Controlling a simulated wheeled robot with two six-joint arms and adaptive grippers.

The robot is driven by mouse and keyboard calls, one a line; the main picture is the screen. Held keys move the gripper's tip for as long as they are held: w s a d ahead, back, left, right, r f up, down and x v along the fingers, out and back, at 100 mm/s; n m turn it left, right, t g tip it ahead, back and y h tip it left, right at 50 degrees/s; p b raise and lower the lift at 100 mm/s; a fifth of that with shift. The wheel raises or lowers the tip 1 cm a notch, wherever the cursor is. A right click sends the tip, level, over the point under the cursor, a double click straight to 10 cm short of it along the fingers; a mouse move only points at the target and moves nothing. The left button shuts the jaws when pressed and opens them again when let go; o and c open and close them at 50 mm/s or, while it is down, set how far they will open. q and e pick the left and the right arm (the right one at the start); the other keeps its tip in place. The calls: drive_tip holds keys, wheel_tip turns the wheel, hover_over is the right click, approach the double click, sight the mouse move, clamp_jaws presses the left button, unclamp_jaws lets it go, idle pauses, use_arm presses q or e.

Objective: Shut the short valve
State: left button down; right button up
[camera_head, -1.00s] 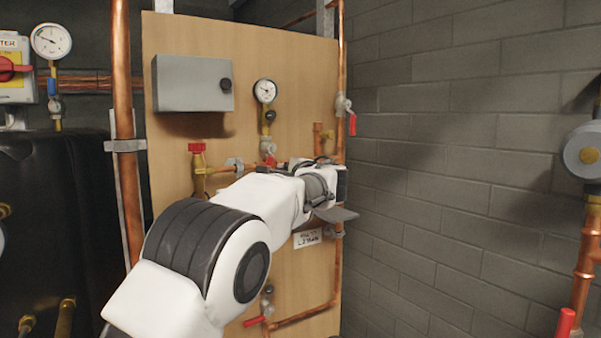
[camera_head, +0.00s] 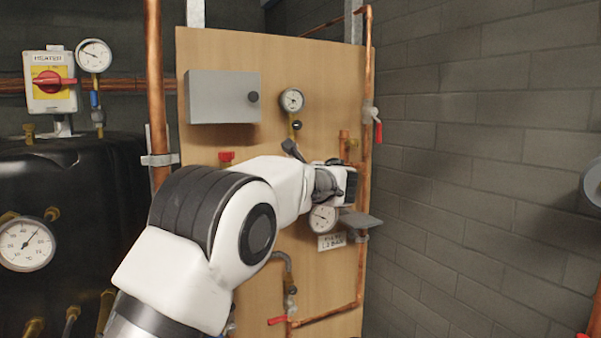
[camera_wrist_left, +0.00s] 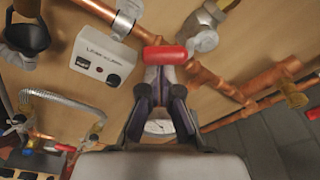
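A red valve handle (camera_wrist_left: 165,54) sits on a copper pipe in the left wrist view, right at the fingertips of my left gripper (camera_wrist_left: 164,75). The fingers look closed together. I cannot tell whether they touch the handle, and none of it shows clearly between them. In the head view my left arm reaches across the wooden panel and hides this handle; the left gripper (camera_head: 345,187) is in front of the panel's right half. A red lever valve (camera_head: 377,130) is on the right-hand pipe, and another red lever (camera_head: 278,320) is low on the panel. My right gripper is not in view.
The wooden panel (camera_head: 215,60) bears a grey box (camera_head: 224,97), an upper gauge (camera_head: 292,100) and a lower gauge (camera_head: 323,218). A vertical copper pipe (camera_head: 155,90) stands left of it, beside a black tank (camera_head: 90,180). A block wall (camera_head: 480,130) closes the right.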

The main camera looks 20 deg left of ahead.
use_arm(q)
drive_tip(key=r+m+p, duration=0.1)
drive_tip(key=s+a+r+m, duration=0.1)
drive_tip(key=shift+s+a+r+p, duration=0.1)
drive_tip(key=shift+s+r+p, duration=0.15)
drive_tip(key=shift+r+p, duration=0.1)
drive_tip(key=shift+r, duration=0.1)
idle(0.8)
